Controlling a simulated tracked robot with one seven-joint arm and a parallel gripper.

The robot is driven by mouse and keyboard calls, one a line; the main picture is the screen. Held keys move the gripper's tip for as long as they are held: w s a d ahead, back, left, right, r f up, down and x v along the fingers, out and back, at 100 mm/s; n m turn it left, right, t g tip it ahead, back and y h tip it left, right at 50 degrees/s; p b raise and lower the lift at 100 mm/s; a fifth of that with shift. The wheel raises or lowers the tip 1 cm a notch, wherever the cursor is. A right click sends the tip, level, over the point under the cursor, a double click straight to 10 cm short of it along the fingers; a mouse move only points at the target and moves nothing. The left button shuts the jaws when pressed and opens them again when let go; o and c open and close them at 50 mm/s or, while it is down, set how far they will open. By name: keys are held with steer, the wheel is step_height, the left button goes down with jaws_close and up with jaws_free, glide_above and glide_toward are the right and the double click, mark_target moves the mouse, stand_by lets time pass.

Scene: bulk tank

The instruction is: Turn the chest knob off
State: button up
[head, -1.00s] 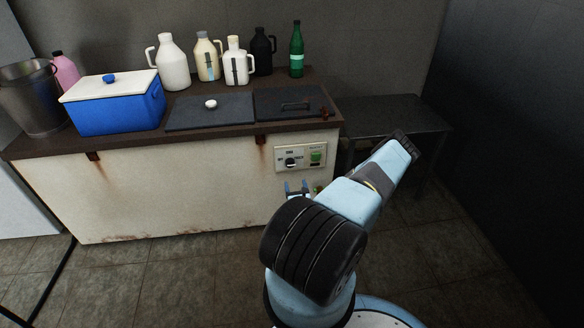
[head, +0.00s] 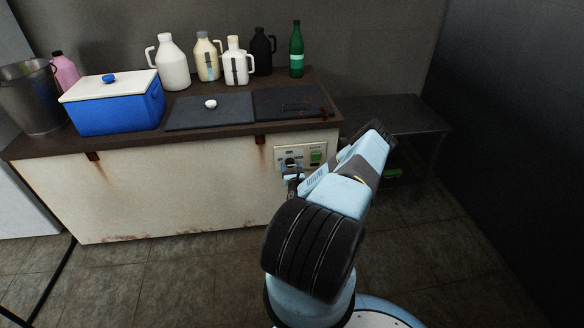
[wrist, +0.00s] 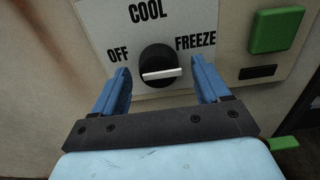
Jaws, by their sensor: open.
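The chest knob (wrist: 160,64) is round and black with a white bar across it, on a pale panel (wrist: 95,18) printed COOL above, OFF at left and FREEZE at right. The bar lies almost level, its right end slightly higher; I cannot tell which end is the pointer. My gripper (wrist: 161,74) is open, one blue finger on each side of the knob, with gaps to it. In the head view the knob (head: 291,162) is small on the front of the rusty white chest (head: 175,190), and my gripper (head: 291,180) is just below it, partly hidden by my arm.
A green switch (wrist: 277,30) sits right of the panel. The chest top holds a blue cooler (head: 118,108), several jugs (head: 172,65) and a green bottle (head: 297,52). A low dark table (head: 410,115) stands at right.

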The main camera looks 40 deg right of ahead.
steer(key=shift+w+d, duration=0.2)
steer(key=shift+w, duration=0.15)
